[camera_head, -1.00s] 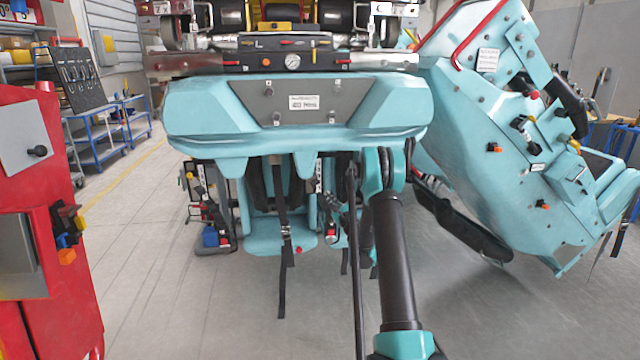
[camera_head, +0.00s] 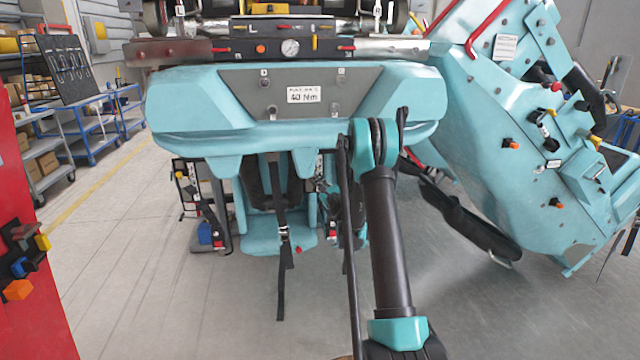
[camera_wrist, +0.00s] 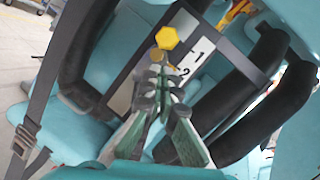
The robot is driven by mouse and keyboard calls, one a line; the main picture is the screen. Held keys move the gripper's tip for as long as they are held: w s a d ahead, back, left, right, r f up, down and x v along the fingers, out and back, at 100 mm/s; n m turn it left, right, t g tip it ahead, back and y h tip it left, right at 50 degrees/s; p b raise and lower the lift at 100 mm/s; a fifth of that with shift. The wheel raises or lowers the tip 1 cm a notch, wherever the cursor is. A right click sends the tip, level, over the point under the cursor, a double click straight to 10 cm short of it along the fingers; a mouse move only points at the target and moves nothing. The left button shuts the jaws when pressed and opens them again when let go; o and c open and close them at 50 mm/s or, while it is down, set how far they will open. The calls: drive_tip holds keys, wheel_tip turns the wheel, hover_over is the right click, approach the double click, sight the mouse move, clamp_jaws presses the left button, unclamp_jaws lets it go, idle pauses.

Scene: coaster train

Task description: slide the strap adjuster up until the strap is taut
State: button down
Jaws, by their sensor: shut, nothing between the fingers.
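A black strap (camera_head: 280,196) hangs under the teal coaster car's nose, with its buckle-like adjuster (camera_head: 284,231) partway down and a loose tail below. In the wrist view the strap (camera_wrist: 40,98) runs down the left side, with the metal adjuster (camera_wrist: 27,134) at lower left. My gripper (camera_wrist: 166,82) is shut and empty, in front of the seat's numbered panel (camera_wrist: 190,55). It is to the right of the adjuster in that view and apart from it. In the head view my gripper is hidden.
The car's nose (camera_head: 290,105) overhangs the seat. Black padded restraint bars (camera_wrist: 255,115) flank the numbered panel, and a yellow hexagonal knob (camera_wrist: 167,38) is just beyond my fingertips. A tilted teal car part (camera_head: 520,130) stands right. A red cabinet (camera_head: 30,230) is left. Floor left of centre is clear.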

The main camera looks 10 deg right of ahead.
drive_tip(key=shift+s+a+r, duration=0.1)
drive_tip(key=shift+a+r, duration=0.2)
drive_tip(key=shift+r, duration=0.3)
